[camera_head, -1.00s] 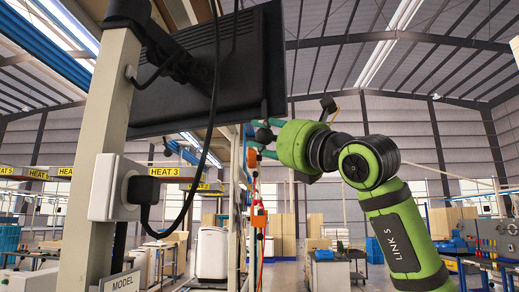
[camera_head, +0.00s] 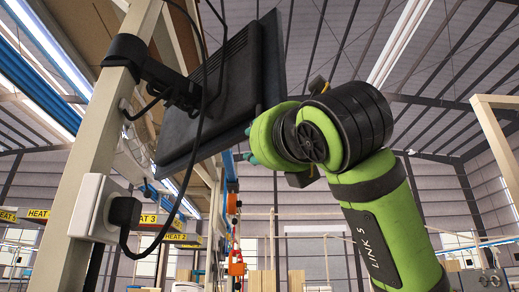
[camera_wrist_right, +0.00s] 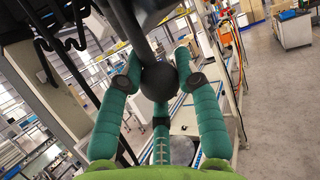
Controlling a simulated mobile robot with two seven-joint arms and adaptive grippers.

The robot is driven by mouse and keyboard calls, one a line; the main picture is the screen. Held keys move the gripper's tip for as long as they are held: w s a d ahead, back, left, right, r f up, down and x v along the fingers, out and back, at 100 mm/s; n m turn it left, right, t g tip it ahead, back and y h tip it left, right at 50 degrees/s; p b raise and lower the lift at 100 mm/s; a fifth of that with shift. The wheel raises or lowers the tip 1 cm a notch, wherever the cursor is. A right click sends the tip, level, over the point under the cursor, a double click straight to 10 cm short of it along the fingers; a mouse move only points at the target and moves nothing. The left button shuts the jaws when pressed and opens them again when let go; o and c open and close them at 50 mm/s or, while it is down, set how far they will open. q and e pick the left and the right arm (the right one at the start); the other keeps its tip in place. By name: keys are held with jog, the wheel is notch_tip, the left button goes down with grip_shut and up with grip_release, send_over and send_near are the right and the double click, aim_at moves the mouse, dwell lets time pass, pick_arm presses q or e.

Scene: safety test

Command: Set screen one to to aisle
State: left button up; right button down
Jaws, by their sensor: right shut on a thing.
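The screen (camera_head: 225,95) is a black monitor seen from behind in the head view. A black bracket (camera_head: 160,75) joins it to a beige post. Its display face is turned away from me. My right gripper (camera_head: 250,145) reaches to the screen's lower right edge, its fingers mostly hidden. In the right wrist view my right gripper (camera_wrist_right: 158,75) has its teal fingers closed around a black ball knob (camera_wrist_right: 159,82) on a dark rod. The rod runs up towards the dark screen housing. My left gripper is not in view.
The beige post (camera_head: 110,120) stands left of the screen, with a white socket box (camera_head: 95,205) and black plug. A loose black cable (camera_head: 185,195) hangs between post and screen. Yellow HEAT signs (camera_head: 152,220) hang behind. The space right of my right arm looks open.

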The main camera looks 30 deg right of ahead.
jog(key=shift+r, duration=0.1)
jog(key=c, duration=0.9)
grip_release()
jog(key=shift+o, duration=0.2)
jog(key=shift+a, duration=0.15)
jog(key=v, duration=1.2)
